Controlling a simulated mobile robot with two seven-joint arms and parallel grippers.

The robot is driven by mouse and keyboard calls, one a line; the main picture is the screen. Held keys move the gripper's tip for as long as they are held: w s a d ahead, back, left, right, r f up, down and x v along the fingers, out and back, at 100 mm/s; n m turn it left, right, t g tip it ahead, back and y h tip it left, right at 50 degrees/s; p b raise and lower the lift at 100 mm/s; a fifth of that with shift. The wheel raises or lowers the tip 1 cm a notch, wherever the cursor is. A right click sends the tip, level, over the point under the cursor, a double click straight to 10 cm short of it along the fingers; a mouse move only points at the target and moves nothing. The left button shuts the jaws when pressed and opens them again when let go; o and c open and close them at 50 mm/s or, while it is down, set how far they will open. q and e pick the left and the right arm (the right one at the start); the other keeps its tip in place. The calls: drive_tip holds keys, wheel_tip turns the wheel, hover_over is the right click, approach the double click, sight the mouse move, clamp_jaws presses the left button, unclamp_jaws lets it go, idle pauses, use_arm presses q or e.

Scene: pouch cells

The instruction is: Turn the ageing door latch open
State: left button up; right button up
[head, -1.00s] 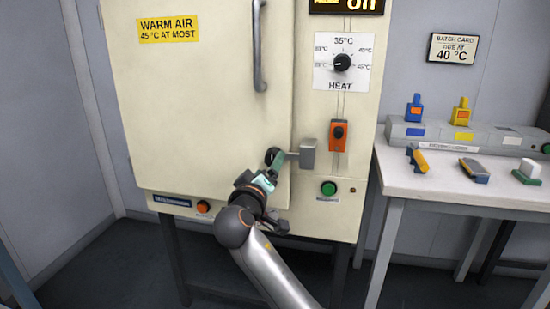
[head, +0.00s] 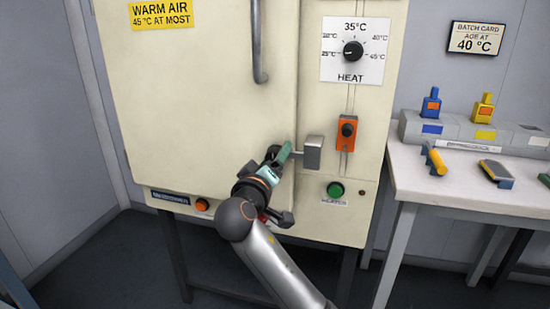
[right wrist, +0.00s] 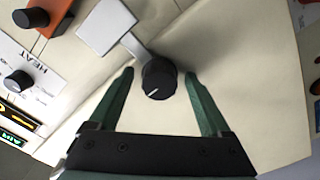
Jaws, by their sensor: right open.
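The door latch is a black round knob (right wrist: 158,80) with a grey bar (head: 300,154) pointing right to a grey block (head: 313,152) beside the edge of the cream cabinet door (head: 200,95). In the head view the bar lies about level. My right gripper (head: 280,158) is at the latch, its fingers partly hiding the knob. In the right wrist view the open green fingers (right wrist: 158,76) stand on either side of the knob, with a gap on both sides. The bar and the block (right wrist: 106,26) lie beyond the fingertips. My left gripper is not in view.
A door handle (head: 260,45) hangs above the latch. To the right are a heat dial (head: 353,51), an orange switch box (head: 346,132) and a green button (head: 335,190). A white table (head: 430,180) with several pouch cells stands at the right.

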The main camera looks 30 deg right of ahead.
clamp_jaws()
idle(0.8)
